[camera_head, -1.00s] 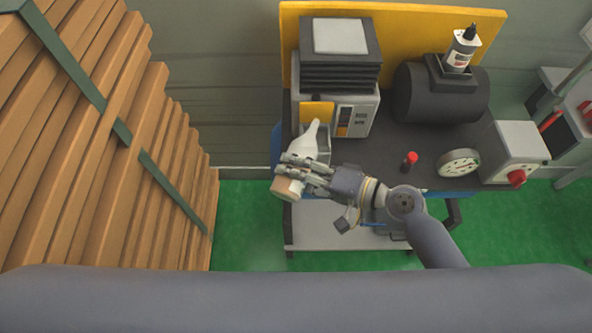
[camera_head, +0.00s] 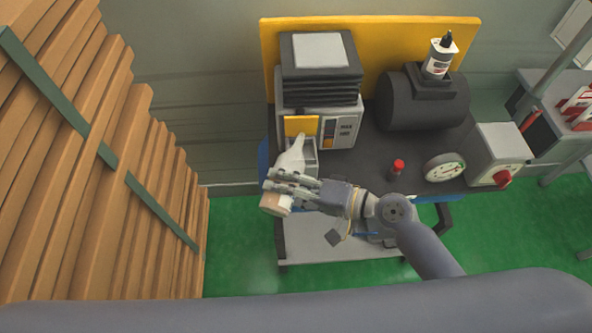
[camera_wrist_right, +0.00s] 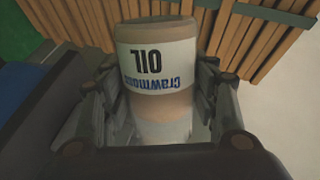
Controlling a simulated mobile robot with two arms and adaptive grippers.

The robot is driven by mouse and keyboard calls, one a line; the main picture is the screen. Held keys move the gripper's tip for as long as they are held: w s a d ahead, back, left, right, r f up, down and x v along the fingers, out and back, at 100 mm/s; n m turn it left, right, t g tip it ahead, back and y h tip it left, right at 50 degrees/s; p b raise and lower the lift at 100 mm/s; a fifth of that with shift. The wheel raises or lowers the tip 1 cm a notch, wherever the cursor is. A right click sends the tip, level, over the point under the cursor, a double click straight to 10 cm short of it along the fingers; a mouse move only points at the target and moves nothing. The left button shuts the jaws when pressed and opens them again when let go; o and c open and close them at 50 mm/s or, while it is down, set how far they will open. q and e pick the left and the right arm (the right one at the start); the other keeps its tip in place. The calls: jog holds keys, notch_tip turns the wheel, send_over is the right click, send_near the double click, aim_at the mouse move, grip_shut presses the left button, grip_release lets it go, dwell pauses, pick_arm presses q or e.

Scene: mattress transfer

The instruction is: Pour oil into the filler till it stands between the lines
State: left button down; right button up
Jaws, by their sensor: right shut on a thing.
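My right gripper (camera_head: 288,186) is shut on the oil bottle (camera_head: 292,158), around its body. The bottle is pale with a tan base and lies tilted, its narrow spout pointing up and away, by the filler. In the right wrist view, the bottle's white OIL label (camera_wrist_right: 158,64) shows between the fingers. The filler (camera_head: 311,157) is a grey open-topped box under a raised yellow flap (camera_head: 300,126). Beside the flap is a narrow level window (camera_head: 328,131) with a MAX and MIN plate (camera_head: 347,131). The oil level is too small to read. My left gripper is out of view.
The machine stands on a dark-topped cart (camera_head: 375,160). It also carries a black tank (camera_head: 425,102) with a white bottle (camera_head: 439,57) on top, a red-capped part (camera_head: 397,169), a round gauge (camera_head: 444,167) and a grey box (camera_head: 500,148). Stacked planks (camera_head: 90,180) fill the left.

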jog(key=shift+r, duration=0.15)
jog(key=shift+r, duration=0.3)
dwell(2.6)
jog(key=shift+f+b, duration=0.1)
jog(key=shift+b, duration=0.3)
jog(key=shift+r+m+b, duration=0.2)
jog(key=shift+m+b, duration=0.1)
jog(key=shift+b, duration=0.15)
jog(key=shift+r, duration=0.2)
dwell(1.9)
jog(key=shift+r+m, duration=0.35)
jog(key=shift+m, duration=0.05)
